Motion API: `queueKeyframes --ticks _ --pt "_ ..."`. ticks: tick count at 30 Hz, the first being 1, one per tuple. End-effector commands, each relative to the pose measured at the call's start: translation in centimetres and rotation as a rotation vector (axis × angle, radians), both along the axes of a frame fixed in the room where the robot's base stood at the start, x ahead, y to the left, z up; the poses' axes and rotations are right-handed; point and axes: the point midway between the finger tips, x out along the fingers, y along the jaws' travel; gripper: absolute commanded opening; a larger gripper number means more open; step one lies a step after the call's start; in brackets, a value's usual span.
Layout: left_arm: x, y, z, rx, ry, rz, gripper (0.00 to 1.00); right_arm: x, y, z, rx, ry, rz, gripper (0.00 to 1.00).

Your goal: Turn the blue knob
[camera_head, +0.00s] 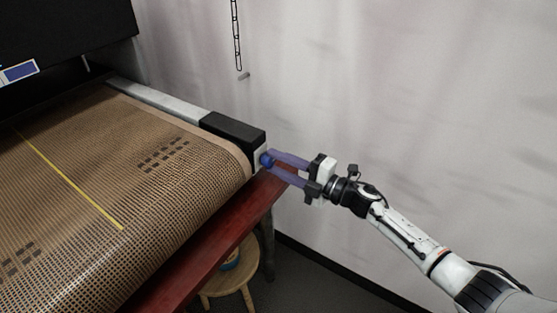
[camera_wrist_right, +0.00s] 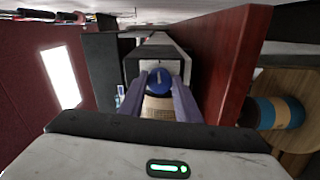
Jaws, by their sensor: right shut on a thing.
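The blue knob (camera_head: 266,160) sits on the end of the black and white housing at the right corner of the conveyor. My right gripper (camera_head: 272,161) reaches in from the right, with its purple fingers shut around the knob. In the right wrist view the knob (camera_wrist_right: 158,82) shows between the two purple fingertips (camera_wrist_right: 160,88), against the pale end face of the housing. My left gripper is not in view.
The brown mesh conveyor belt (camera_head: 90,180) has a yellow line across it. A red wooden edge (camera_head: 205,258) runs along its front. A wooden stool (camera_head: 240,275) with a blue thing on it stands below. A chain (camera_head: 237,35) hangs by the pale wall.

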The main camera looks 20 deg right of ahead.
Motion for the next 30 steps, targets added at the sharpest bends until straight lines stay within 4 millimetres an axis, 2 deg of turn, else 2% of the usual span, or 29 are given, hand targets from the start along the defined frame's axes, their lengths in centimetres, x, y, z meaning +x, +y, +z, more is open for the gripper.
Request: queueKeyframes --ticks 10,24,25,28,30 --pt "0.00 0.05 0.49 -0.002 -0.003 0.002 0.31 -0.04 -0.07 -0.13 0.085 0.069 -0.001 0.08" --pt "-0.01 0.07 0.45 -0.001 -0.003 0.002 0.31 -0.04 -0.06 -0.16 0.094 0.076 -0.001 0.08" --pt "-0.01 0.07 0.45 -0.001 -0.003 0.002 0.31 -0.04 -0.06 -0.16 0.094 0.076 -0.001 0.34" --pt "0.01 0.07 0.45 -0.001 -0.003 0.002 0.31 -0.04 -0.04 -0.15 0.094 0.076 0.000 0.49" --pt "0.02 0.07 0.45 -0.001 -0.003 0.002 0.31 -0.03 -0.04 -0.13 0.094 0.076 0.000 0.49"
